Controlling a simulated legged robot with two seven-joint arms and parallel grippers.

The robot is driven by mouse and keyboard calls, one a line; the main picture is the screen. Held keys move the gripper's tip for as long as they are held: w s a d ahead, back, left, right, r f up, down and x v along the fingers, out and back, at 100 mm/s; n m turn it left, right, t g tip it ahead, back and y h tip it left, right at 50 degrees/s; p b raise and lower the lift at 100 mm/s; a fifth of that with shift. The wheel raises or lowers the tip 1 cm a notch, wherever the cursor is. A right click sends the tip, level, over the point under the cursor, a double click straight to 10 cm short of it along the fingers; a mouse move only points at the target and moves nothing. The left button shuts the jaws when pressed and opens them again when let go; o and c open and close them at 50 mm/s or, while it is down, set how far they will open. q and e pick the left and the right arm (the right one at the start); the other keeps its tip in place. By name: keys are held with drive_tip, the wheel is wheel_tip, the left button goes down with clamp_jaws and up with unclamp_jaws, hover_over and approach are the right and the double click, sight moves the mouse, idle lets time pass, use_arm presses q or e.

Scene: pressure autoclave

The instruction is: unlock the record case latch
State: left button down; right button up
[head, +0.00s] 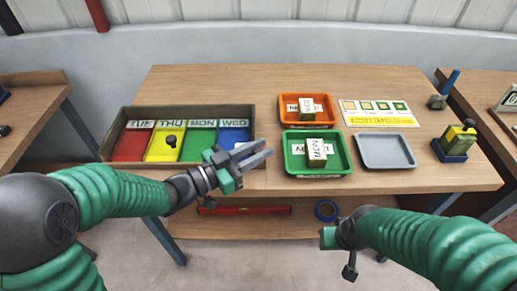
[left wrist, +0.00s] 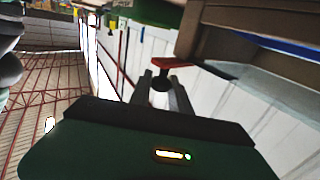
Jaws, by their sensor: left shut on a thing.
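No record case or latch can be made out for certain. A wooden box (head: 254,120) on the left of the table has coloured compartments labelled TUE, THU, MON and WED. A black knob (head: 171,140) stands in the yellow compartment. My left gripper (head: 258,155) is at the box's front right corner, fingers pointing right. The held thing is not clear in the head view. My right gripper (head: 347,262) hangs before the table; its fingers are unclear.
An orange tray (head: 331,119) and a green tray (head: 347,160) hold labelled blocks. A grey tray (head: 385,165) is empty. A printed card (head: 380,113) lies behind it. Stamp-like tools (head: 454,142) stand at right. A red bar (head: 245,210) and blue ring (head: 326,210) lie on the lower shelf.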

use_arm(q)
drive_tip(key=shift+d+n+t+y, duration=0.2)
drive_tip(key=shift+n+t+y, duration=0.3)
drive_tip(key=shift+t, duration=0.2)
drive_tip(key=shift+d+n+t+y+b, duration=0.2)
drive_tip(key=shift+n+t+y+b, duration=0.15)
drive_tip(key=shift+n+t+y, duration=0.4)
drive_tip(key=c, duration=1.2)
unclamp_jaws()
